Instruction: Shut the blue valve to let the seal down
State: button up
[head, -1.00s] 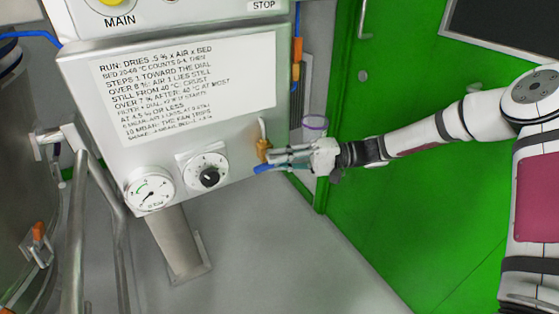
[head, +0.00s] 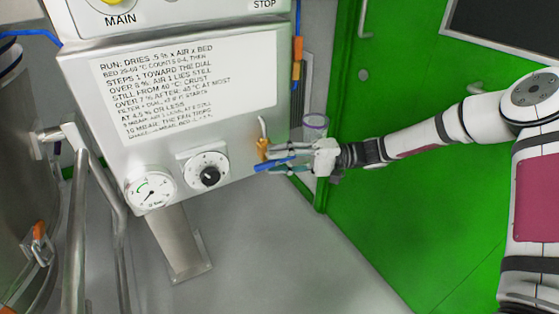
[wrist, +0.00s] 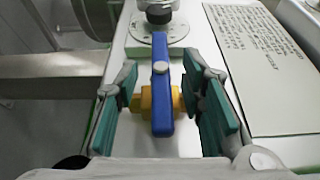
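The blue valve lever (wrist: 161,110) stands between my fingers in the wrist view, on a brass body (wrist: 145,99) that shows on both sides of it. The lever lies across the brass body, its far end toward the dial. My gripper (wrist: 163,112) is open, with a teal pad on each side of the lever and a gap to it on both sides. In the head view, the blue lever (head: 268,164) and brass fitting (head: 262,146) are at the cabinet's right edge, with my gripper (head: 280,160) around them. The fingers partly hide the lever there.
The cabinet (head: 235,155) carries a black-knobbed dial (head: 209,176), a pressure gauge (head: 151,190) and a printed notice (head: 185,80). A green door (head: 400,210) stands to the right.

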jog(key=v, duration=1.2)
